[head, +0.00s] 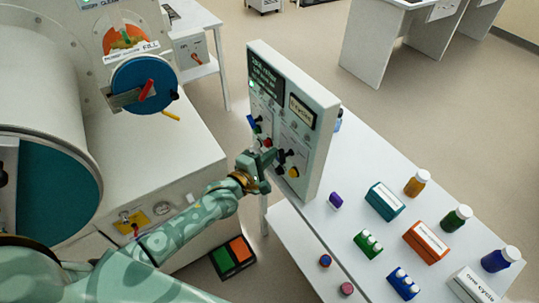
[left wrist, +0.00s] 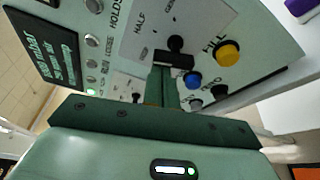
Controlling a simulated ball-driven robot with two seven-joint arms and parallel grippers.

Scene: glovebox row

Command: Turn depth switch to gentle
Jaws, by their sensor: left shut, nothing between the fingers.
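An upright control panel (head: 318,120) stands on the white bench, with a dark screen, a small display, switches and coloured buttons on its face. My left gripper (head: 268,158) is shut and empty, with its fingertips close against the lower part of that face. In the left wrist view its fingers (left wrist: 168,82) reach up to a black knob (left wrist: 176,43) near a "HALF" label. I cannot tell whether they touch it. A yellow button (left wrist: 228,53) and a blue button (left wrist: 193,79) sit beside them. No "depth" or "gentle" label is readable. My right gripper is not in view.
The bench (head: 300,240) right of the panel holds a teal box (head: 384,201), an orange box (head: 426,242), capped bottles and small vials. A drum-shaped machine (head: 60,110) stands at the left.

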